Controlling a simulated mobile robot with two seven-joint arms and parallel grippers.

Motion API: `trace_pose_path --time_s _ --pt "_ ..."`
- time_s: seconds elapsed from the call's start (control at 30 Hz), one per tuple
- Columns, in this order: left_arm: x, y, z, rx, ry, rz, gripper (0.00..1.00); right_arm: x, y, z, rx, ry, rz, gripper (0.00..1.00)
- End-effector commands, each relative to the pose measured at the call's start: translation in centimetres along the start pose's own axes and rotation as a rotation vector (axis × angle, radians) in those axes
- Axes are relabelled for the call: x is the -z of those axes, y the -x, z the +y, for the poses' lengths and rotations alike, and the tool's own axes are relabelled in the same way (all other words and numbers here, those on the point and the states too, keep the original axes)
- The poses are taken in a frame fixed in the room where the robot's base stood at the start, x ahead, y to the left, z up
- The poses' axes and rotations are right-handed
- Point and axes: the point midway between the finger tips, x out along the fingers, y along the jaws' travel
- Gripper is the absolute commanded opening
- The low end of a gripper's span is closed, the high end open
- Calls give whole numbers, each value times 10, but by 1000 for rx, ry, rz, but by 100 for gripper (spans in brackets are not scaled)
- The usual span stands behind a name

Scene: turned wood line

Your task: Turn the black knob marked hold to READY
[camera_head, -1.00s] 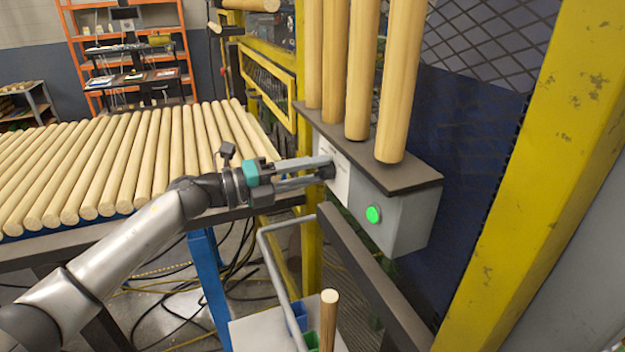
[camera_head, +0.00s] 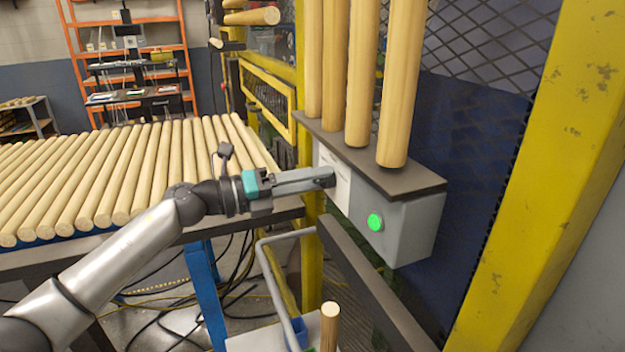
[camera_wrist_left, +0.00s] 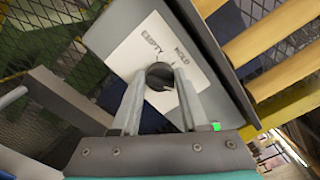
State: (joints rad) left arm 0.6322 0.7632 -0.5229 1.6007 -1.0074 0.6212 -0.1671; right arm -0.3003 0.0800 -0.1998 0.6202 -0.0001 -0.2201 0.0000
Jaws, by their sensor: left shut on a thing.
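The black knob (camera_wrist_left: 159,74) shows in the left wrist view on a white label plate (camera_wrist_left: 150,47) on a grey control box (camera_head: 412,228). The words EMPTY and HOLD are readable above the knob; READY is not visible. I cannot tell for sure which mark the knob points to. My left gripper (camera_head: 328,178) reaches the box face from the left, and its two fingers (camera_wrist_left: 162,84) are shut on the knob, one on each side. My right gripper is not in view.
A yellow post (camera_head: 545,170) stands right. A table of rods (camera_head: 100,185) lies left, and a dark rail (camera_head: 365,275) runs below.

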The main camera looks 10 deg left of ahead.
Motion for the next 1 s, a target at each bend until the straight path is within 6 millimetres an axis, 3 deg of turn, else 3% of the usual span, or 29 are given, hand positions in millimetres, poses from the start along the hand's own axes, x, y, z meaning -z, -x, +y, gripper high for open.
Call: trace_pose_path --time_s 0.07,0.1,0.33,0.67,0.87,1.0 --pt "0 0 0 -2 -4 1 0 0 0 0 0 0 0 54" --pt "0 0 0 -2 -4 1 48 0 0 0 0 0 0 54" --pt "0 0 0 -1 -2 0 74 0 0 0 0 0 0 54" --pt "0 4 1 -2 0 -1 74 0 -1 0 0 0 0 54" --pt "1 34 3 -5 0 0 74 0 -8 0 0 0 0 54" --pt "2 65 4 -7 0 1 74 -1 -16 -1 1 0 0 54"
